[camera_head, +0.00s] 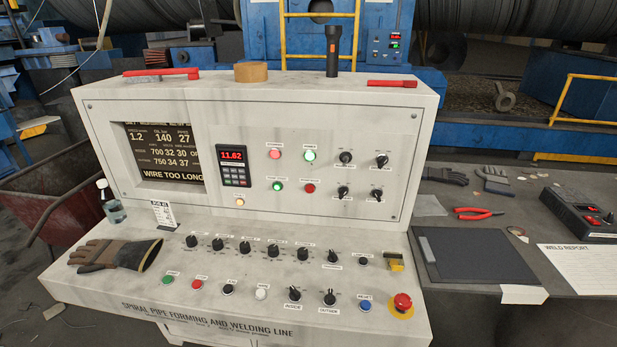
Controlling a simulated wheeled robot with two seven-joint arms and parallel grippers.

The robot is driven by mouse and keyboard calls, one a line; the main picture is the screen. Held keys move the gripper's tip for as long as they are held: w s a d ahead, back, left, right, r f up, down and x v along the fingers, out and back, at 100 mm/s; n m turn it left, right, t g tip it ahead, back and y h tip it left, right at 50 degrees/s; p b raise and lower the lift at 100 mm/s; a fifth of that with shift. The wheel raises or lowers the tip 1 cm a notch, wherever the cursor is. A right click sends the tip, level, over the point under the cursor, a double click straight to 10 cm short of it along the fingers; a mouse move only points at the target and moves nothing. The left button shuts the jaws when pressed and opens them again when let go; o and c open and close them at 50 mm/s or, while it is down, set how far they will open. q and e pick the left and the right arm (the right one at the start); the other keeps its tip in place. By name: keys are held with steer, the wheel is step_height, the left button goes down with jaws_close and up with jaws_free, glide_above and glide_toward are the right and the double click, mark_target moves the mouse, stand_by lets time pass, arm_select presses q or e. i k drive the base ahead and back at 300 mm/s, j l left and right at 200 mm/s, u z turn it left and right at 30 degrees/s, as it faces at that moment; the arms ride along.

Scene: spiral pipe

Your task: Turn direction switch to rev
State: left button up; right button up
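The control console (150,95) fills the middle of the head view, with an upright panel and a sloped desk. The upright panel has black rotary switches: upper left (345,157), upper right (382,160), lower left (343,192) and lower right (379,195). The desk carries a row of black knobs, ending in one at the right (332,256). Two black selectors sit lower, labelled inside (294,294) and outside (329,298). Most labels are too small to read, so I cannot tell which one is the direction switch or its setting. Neither gripper is in view.
A red emergency stop (402,302) and a blue button (365,305) sit at the desk's front right. A flashlight (332,50) stands on top.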

mark_target(382, 161)
steer(key=l+z, duration=0.35)
steer(key=l, duration=0.15)
steer(key=l+z, duration=0.35)
steer(key=l, duration=0.15)
